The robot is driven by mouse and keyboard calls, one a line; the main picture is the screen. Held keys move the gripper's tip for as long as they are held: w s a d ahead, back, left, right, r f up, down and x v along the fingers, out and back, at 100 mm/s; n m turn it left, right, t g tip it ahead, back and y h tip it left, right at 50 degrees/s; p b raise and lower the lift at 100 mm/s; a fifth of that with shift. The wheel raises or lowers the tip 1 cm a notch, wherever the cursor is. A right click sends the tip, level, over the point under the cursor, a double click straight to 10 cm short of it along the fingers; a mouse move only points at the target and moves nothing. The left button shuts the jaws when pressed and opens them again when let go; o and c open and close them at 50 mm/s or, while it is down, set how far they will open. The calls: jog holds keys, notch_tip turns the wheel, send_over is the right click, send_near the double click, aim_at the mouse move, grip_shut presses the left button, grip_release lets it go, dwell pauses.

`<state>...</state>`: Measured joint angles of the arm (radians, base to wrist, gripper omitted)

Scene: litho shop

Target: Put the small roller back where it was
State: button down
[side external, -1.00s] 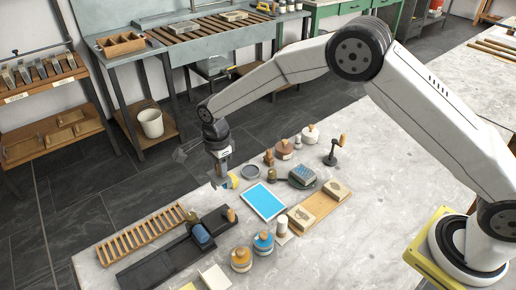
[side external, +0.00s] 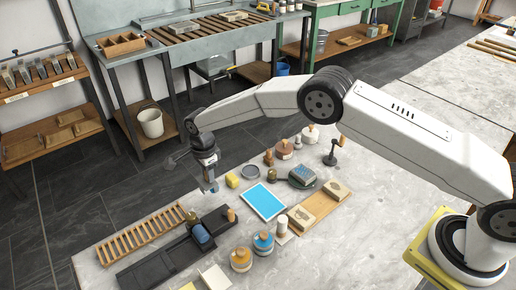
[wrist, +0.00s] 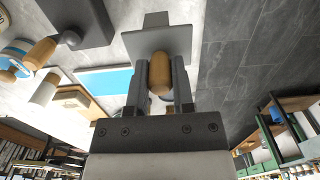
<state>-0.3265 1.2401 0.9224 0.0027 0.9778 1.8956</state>
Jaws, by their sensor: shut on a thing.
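My gripper (side external: 211,184) is shut on the wooden handle of a tool with a flat grey plate (wrist: 162,42). In the wrist view the handle stands between the two fingers (wrist: 160,78) and the plate lies beyond it. In the side view the tool is small, and I cannot tell whether it is the small roller. My gripper is above the far left edge of the stone table, clear of the objects. A blue roller (side external: 201,234) lies on the dark slab (side external: 160,266) at the front left. A wooden handle (side external: 231,215) shows at the slab's right end.
A slatted wooden rack (side external: 140,237) lies left of the slab. A yellow block (side external: 232,181), a round dish (side external: 251,172) and a blue sheet (side external: 263,202) lie right of my gripper. Tins (side external: 241,260) and a wooden board (side external: 309,219) stand further right and front.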

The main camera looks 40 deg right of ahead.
aim_at(208, 183)
jog(key=shift+f, duration=0.1)
jog(key=shift+w+a+f, duration=0.1)
jog(key=shift+w+f, duration=0.2)
jog(key=shift+f, duration=1.5)
jog(key=shift+f, duration=0.45)
jog(key=shift+s+f, duration=0.1)
jog(key=shift+f, duration=0.2)
jog(key=shift+c, duration=2.4)
grip_release()
jog(key=shift+s+f, duration=0.1)
